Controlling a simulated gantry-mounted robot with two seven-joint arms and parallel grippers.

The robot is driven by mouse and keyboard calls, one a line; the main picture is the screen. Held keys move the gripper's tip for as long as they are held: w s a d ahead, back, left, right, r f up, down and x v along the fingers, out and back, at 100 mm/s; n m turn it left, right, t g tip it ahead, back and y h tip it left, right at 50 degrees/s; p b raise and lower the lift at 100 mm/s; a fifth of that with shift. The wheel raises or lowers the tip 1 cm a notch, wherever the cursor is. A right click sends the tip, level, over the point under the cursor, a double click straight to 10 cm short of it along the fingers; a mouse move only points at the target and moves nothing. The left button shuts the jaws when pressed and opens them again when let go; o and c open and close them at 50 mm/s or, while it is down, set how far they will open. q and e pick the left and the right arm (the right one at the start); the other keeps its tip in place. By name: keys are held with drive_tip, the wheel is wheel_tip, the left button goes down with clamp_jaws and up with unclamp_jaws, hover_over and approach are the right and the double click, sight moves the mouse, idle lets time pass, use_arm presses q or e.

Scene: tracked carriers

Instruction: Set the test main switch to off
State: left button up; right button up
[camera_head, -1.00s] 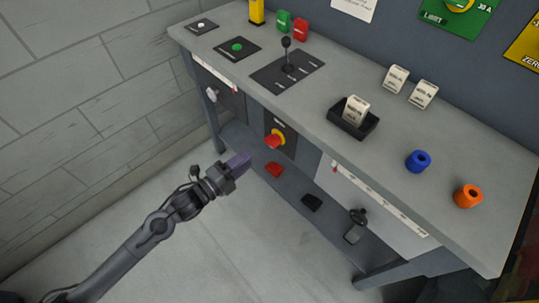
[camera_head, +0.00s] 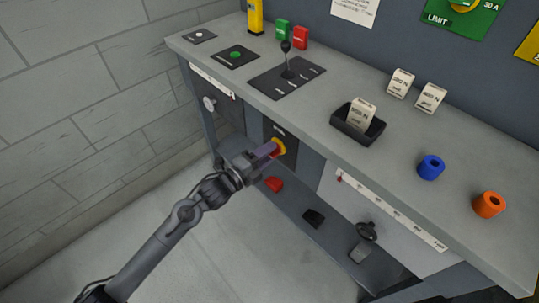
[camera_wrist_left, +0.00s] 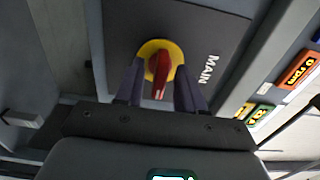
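The main switch is a red handle on a yellow round base (camera_head: 279,146), set in a dark panel on the front of the bench. In the left wrist view the red handle (camera_wrist_left: 159,72) points toward the gripper, beside the word MAIN. My left gripper (camera_head: 272,150) is at the switch; in the left wrist view its two fingers (camera_wrist_left: 160,90) stand apart on either side of the handle. A gap shows between each finger and the handle. In the head view the gripper hides most of the handle. My right gripper is not in view.
The bench top (camera_head: 300,110) overhangs the switch panel. On it are a black lever (camera_head: 287,62), a black tray (camera_head: 343,126), a blue ring (camera_head: 431,167) and an orange ring (camera_head: 489,205).

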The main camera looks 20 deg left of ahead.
use_arm(q)
drive_tip(key=shift+w+d, duration=0.25)
drive_tip(key=shift+w, duration=0.15)
clamp_jaws()
